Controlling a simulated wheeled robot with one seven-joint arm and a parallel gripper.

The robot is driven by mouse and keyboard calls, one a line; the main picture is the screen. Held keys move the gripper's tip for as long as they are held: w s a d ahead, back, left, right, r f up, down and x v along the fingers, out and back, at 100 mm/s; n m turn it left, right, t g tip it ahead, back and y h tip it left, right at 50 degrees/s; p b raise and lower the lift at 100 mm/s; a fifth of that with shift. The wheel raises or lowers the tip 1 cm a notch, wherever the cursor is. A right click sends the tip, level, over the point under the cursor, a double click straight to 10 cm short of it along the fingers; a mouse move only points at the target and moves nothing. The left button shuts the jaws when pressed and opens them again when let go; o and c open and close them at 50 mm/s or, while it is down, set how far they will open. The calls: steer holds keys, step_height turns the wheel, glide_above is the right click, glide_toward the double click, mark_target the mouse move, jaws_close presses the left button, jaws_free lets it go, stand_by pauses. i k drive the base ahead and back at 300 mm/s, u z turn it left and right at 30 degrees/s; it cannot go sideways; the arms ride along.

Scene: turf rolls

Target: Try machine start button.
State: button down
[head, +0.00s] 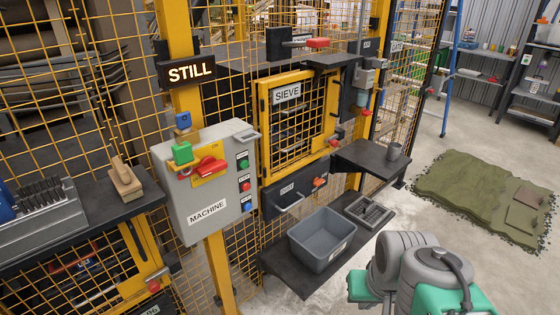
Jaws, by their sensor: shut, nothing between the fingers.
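The grey machine control box (215,215), labelled MACHINE, is mounted on a yellow post left of centre. Its right side carries a column of buttons: a green button (243,163) on top, a red button (245,186) in the middle and a blue button (247,205) below. Their small labels are too small to read. A red switch handle (210,167) sits on a yellow plate on the box. A green lock-like block (182,153) is at the handle's left, and a blue one (183,121) is above. My gripper is out of view; only grey and green arm links show at bottom right.
A lit sign (190,72) above the box reads STILL. A yellow mesh door labelled SIEVE (262,130) is to the right. A grey bin (302,245) stands on a low dark shelf. Turf (450,190) lies on the right floor.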

mark_target(244, 164)
steer(key=i, duration=0.6)
steer(key=u, duration=2.1)
